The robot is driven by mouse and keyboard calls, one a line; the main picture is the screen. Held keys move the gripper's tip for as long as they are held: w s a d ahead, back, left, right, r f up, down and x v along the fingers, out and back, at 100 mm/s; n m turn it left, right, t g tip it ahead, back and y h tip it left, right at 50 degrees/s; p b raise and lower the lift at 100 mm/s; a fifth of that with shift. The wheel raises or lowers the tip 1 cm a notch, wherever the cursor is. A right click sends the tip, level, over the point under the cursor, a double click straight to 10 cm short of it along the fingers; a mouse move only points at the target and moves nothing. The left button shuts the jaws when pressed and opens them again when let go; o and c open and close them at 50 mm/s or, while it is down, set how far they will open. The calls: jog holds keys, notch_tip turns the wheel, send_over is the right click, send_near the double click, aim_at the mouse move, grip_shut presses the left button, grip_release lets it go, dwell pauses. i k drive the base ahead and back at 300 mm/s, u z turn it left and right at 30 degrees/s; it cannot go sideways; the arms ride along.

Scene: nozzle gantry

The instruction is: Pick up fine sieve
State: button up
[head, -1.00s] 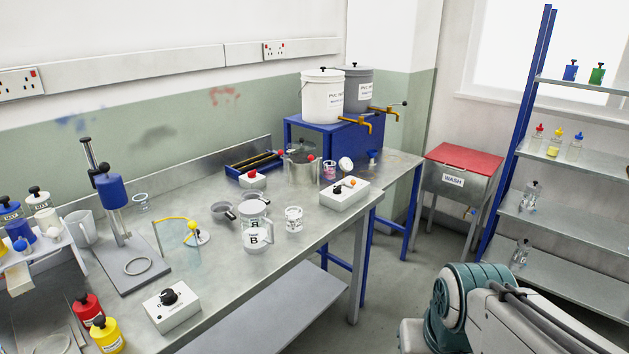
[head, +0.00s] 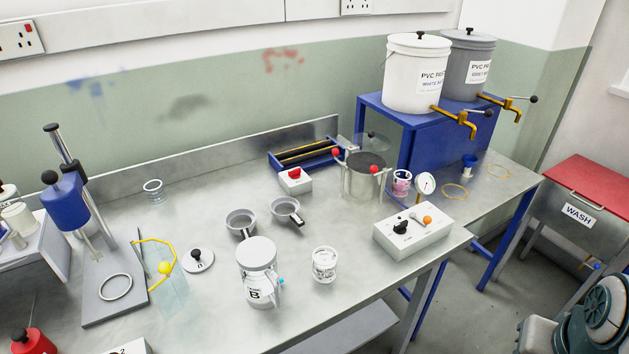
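Two small grey round pans with short handles, which look like sieves, lie on the steel bench in the head view. One sieve-like pan (head: 241,223) is on the left, behind the white-lidded jug. The other sieve-like pan (head: 287,212) is just to its right, with a dark opening. I cannot tell from their mesh which one is the fine sieve. My gripper is not in view; only a teal and grey part of my arm shows at the lower right corner.
A white-lidded jug marked B (head: 257,272) and a labelled cup (head: 324,265) stand in front of the pans. A white control box (head: 413,233) is to the right. A stirrer stand (head: 97,290) is left.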

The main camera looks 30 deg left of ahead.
aim_at(282, 202)
jog(key=u, duration=0.65)
jog(key=i, duration=0.8)
jog(key=u, duration=1)
jog(key=i, duration=0.3)
jog(key=u, duration=0.3)
